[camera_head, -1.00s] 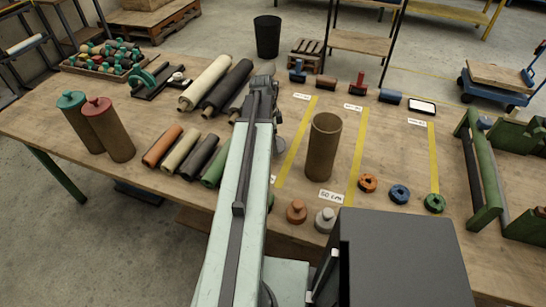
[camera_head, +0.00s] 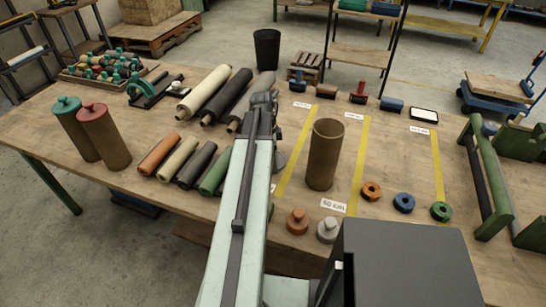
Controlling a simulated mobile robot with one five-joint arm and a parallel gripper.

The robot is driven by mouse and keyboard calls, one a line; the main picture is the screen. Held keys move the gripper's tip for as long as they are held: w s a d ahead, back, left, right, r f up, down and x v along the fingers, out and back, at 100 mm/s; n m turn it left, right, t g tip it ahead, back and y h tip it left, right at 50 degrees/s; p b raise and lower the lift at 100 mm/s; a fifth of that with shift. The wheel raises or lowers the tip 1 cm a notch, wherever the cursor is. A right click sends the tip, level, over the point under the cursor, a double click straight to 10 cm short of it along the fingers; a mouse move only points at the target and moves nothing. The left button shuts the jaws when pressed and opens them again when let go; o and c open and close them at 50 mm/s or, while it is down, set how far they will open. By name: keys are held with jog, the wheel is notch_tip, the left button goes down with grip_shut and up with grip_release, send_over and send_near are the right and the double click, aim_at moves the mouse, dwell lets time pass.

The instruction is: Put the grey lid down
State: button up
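A grey lid with a knob (camera_head: 328,229) sits on the table near its front edge, beside an orange-brown lid (camera_head: 298,221). An open brown tube (camera_head: 323,155) stands upright behind them. My gripper (camera_head: 264,97) is at the far end of my arm, over the table, left of the open tube and well away from this grey lid. The gripper is small and dark, seen from behind along the arm. I cannot tell whether its fingers are open or shut, or whether they hold anything.
Two capped tubes (camera_head: 104,137) stand at the left. Several rolls (camera_head: 193,161) lie between them and my arm. Coloured rings (camera_head: 403,203) lie at the right front. Yellow strips (camera_head: 357,165) mark the table. A green rack (camera_head: 487,178) stands at the right.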

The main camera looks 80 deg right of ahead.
jog(key=shift+r, duration=0.1)
notch_tip(320, 180, up, 12)
jog(key=w+p, duration=0.1)
jog(key=p, duration=1.1)
jog(key=shift+w+a, duration=0.15)
jog(key=shift+w, duration=0.25)
